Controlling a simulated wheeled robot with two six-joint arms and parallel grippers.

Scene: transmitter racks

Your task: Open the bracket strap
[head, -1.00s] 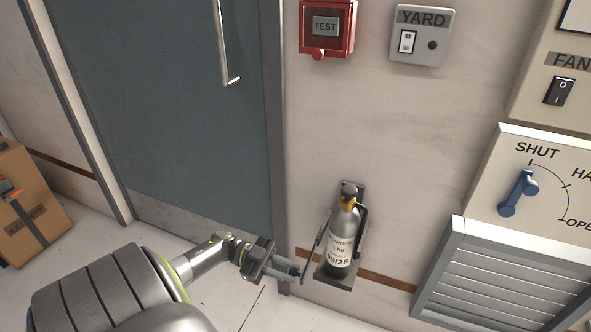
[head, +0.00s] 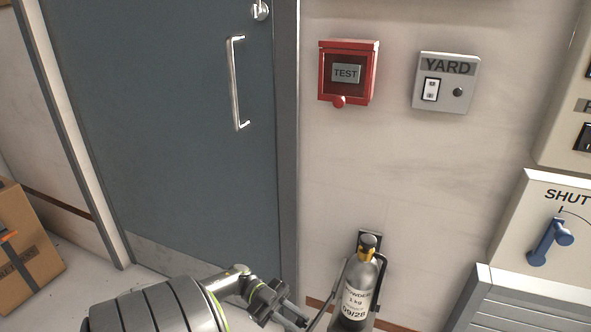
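A small fire extinguisher (head: 357,296) with a silver body, yellow collar and black top stands upright in a dark wall bracket (head: 370,238) low on the wall. Its lower end is close to the bottom edge of the picture. A thin dark strap piece (head: 331,296) slants down and outward on its left, and another dark arm (head: 380,277) runs along its right side. I cannot tell whether the strap is fastened. My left gripper (head: 297,318) is just left of the extinguisher, its fingers pointing toward the slanting piece. Contact and finger gap are unclear. My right gripper is out of view.
A grey door (head: 185,130) with a long handle (head: 236,85) is behind my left arm. A red TEST box (head: 348,73) and a YARD switch box (head: 446,83) are above the extinguisher. A SHUT lever panel (head: 549,225) is at right, a carton (head: 25,255) at far left.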

